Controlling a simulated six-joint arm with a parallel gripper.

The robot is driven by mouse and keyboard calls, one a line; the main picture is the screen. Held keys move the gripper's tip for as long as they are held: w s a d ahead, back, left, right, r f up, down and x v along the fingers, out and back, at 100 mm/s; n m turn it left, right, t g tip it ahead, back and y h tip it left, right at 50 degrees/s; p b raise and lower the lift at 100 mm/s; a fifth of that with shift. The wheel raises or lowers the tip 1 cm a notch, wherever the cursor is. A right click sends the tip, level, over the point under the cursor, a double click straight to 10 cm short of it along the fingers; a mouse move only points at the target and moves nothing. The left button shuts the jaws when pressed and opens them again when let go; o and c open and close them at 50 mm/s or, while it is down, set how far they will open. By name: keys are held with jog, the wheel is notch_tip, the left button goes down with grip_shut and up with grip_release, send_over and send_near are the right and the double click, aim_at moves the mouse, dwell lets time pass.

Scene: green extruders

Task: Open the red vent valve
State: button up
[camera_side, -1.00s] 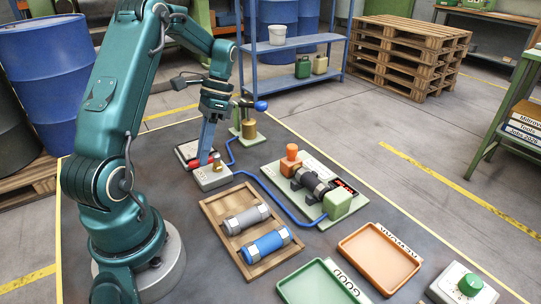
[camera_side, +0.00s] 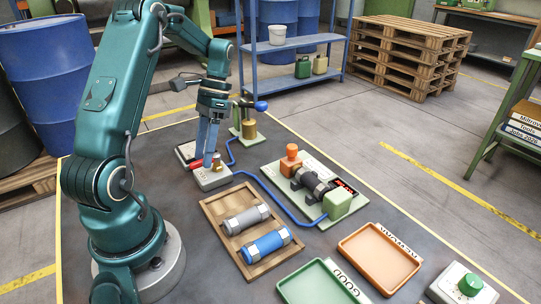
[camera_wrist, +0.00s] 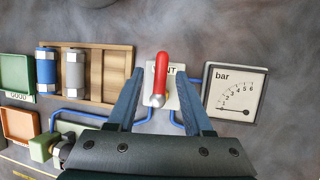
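The red vent valve handle (camera_wrist: 161,74) is a red lever on a metal pivot, mounted on a pale block (camera_wrist: 172,102) with a partly covered label ending in "NT". In the wrist view it points away from my gripper. My gripper (camera_wrist: 159,71) is open, with one finger on each side of the lever and a visible gap to both. In the side view, my gripper (camera_side: 210,162) is low over the block (camera_side: 213,179), its fingers hiding part of the red handle (camera_side: 197,164). I cannot tell the exact height of the fingertips.
A pressure gauge marked "bar" (camera_wrist: 236,93) is right of the valve in the wrist view. Blue hoses (camera_side: 270,194) run from the block. A wooden tray (camera_side: 214,209) holds a grey and a blue cylinder. Green (camera_side: 318,284) and orange (camera_side: 379,258) trays are nearer the front.

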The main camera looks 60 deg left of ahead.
jog(key=shift+v, duration=2.6)
jog(key=d+r+m+t+y, duration=0.3)
jog(key=d+r+t, duration=0.1)
jog(key=d+r, duration=0.55)
jog(key=s+d+f+n+t, duration=0.3)
jog(key=s+d+f+t, duration=0.1)
jog(key=d, duration=0.6)
jog(key=shift+s+d+t+h, duration=0.25)
jog(key=shift+s+t+h, duration=0.2)
jog(key=shift+t, duration=0.55)
